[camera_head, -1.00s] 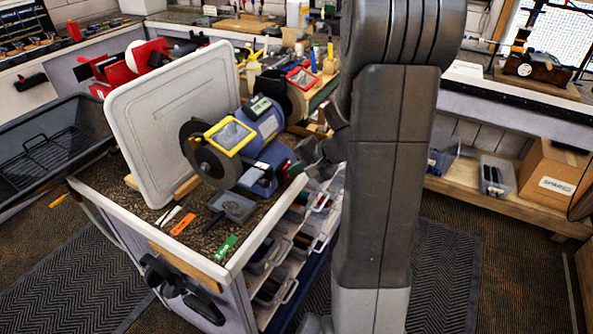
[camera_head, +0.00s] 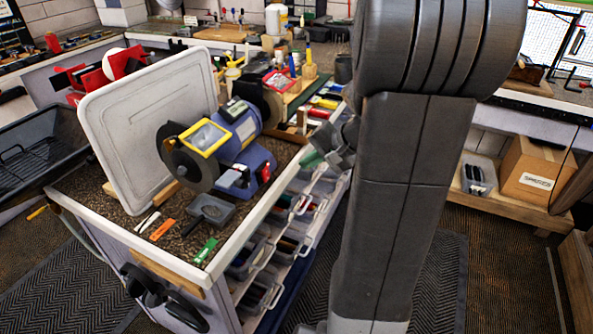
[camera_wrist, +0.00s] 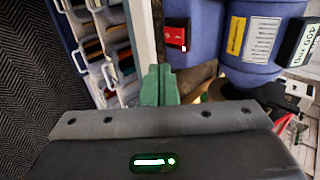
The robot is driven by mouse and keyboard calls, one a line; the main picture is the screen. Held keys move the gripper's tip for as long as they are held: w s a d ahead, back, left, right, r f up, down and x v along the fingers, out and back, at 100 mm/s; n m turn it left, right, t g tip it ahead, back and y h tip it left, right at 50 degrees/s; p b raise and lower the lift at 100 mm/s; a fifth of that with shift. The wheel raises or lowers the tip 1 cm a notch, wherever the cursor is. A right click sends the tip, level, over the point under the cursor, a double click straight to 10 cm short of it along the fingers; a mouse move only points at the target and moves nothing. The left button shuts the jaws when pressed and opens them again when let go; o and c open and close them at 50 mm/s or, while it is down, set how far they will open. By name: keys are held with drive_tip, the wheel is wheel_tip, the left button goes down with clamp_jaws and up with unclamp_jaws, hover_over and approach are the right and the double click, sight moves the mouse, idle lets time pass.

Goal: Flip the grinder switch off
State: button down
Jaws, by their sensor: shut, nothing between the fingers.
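The blue bench grinder (camera_head: 240,128) stands on the bench corner, with a dark wheel and a yellow-framed shield at its left end. Its red switch (camera_head: 265,172) is on the right side of the base. The wrist view shows the red switch (camera_wrist: 176,37) close up on the blue base, ahead and slightly right of my fingers. I cannot tell its on or off position. My gripper (camera_head: 311,159) is at the bench's right edge, to the right of the switch and apart from it. Its green fingers (camera_wrist: 160,84) are together and empty.
A grey tub lid (camera_head: 150,120) leans upright left of the grinder. A small grey tray (camera_head: 211,210), an orange strip (camera_head: 163,229) and a green strip (camera_head: 205,250) lie in front. Clear drawers (camera_head: 262,258) sit below the bench edge. Open floor lies right of the bench.

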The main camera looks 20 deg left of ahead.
sight(267, 179)
drive_tip(key=shift+v, duration=0.8)
drive_tip(key=d+f+y+b, duration=0.3)
drive_tip(key=f+y+b, duration=0.3)
drive_tip(key=f, duration=0.3)
drive_tip(key=shift+s+d+y, duration=0.3)
drive_tip(key=shift+s+y, duration=0.05)
drive_tip(key=shift+y, duration=0.35)
drive_tip(key=shift+a, duration=0.1)
drive_tip(key=a+p, duration=0.1)
drive_tip(key=a, duration=0.3)
drive_tip(key=a+f+p, duration=0.1)
drive_tip(key=a, duration=0.4)
drive_tip(key=w+a, duration=0.1)
drive_tip(key=a, duration=0.3)
drive_tip(key=shift+a+f+p, duration=0.4)
